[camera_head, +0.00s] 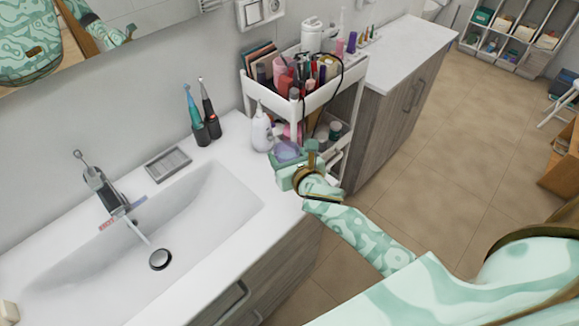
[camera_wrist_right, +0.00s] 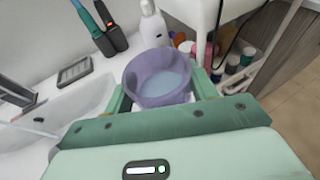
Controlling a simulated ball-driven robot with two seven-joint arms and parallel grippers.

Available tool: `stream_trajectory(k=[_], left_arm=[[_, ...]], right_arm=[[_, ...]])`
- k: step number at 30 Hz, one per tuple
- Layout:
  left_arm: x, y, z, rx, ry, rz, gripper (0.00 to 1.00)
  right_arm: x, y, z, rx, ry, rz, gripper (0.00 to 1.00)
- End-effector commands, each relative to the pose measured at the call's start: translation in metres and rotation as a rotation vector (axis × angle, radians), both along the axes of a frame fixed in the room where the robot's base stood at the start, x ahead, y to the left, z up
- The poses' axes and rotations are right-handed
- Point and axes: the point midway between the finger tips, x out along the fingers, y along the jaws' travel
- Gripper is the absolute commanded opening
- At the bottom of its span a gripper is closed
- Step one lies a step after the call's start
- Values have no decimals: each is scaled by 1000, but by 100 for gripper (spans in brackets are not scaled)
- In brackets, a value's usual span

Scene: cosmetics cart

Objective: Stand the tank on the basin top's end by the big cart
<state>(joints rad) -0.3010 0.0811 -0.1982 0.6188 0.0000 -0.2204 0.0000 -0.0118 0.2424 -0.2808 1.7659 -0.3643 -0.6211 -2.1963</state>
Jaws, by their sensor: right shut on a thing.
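The tank (camera_head: 287,152) is a translucent purple, round, open-topped vessel, upright, with a pale bluish inside. My right gripper (camera_head: 295,163) is shut on it, with a green finger on either side in the right wrist view (camera_wrist_right: 160,98). The tank (camera_wrist_right: 158,78) is over the right end of the white basin top (camera_head: 232,160), by the big cart (camera_head: 297,107). I cannot tell whether its bottom touches the top, as the gripper hides its lower part. My left gripper is not in view.
A white bottle (camera_head: 261,130) stands just behind the tank. Two electric toothbrushes (camera_head: 205,115) and a grey soap tray (camera_head: 168,163) are further left, beside the sink (camera_head: 190,225). The cart holds many cosmetics and stands close to the basin top's end.

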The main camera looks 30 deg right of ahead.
Motion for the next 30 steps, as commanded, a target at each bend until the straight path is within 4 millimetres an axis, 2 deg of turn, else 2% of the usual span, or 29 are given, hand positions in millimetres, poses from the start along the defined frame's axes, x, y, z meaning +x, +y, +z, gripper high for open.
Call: stream_trajectory(k=[1, 3, 8, 15, 29, 30], left_arm=[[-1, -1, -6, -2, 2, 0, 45], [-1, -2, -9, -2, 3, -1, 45], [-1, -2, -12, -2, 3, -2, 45], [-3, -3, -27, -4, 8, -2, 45], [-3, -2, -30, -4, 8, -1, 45], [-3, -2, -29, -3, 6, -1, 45]], right_arm=[[5, -4, -10, 0, -1, 0, 30], [9, -8, -16, 1, -2, 0, 30], [15, -13, -24, 0, -2, 0, 30], [19, -17, -59, 3, 1, 0, 30], [19, -17, -65, 0, -2, 2, 30], [19, -17, -64, 0, -1, 2, 68]])
